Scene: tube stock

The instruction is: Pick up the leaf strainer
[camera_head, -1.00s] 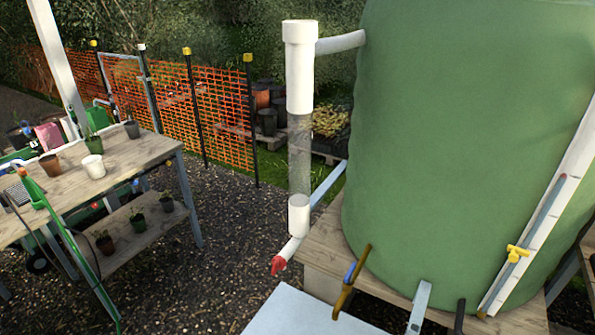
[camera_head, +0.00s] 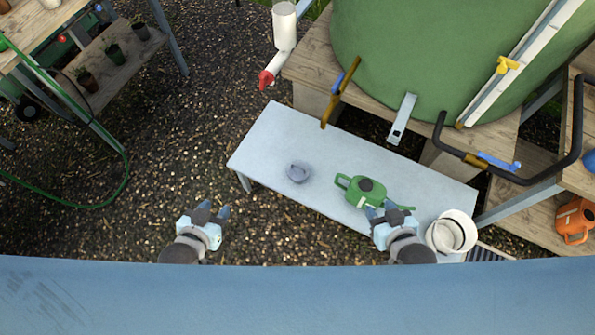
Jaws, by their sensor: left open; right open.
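A small grey rounded piece (camera_head: 299,173), which looks like the leaf strainer, lies on the pale grey bench (camera_head: 272,134), left of its middle. Its finer shape is too small to tell. My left gripper (camera_head: 213,209) is open and empty, to the left of the bench and nearer to me than the grey piece. My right gripper (camera_head: 381,208) is open and empty over the bench's near edge, right of the grey piece and close to the green watering can (camera_head: 368,192). I cannot tell whether it touches the can.
A white bucket (camera_head: 443,238) stands at the bench's right end. The bench around the grey piece is clear.

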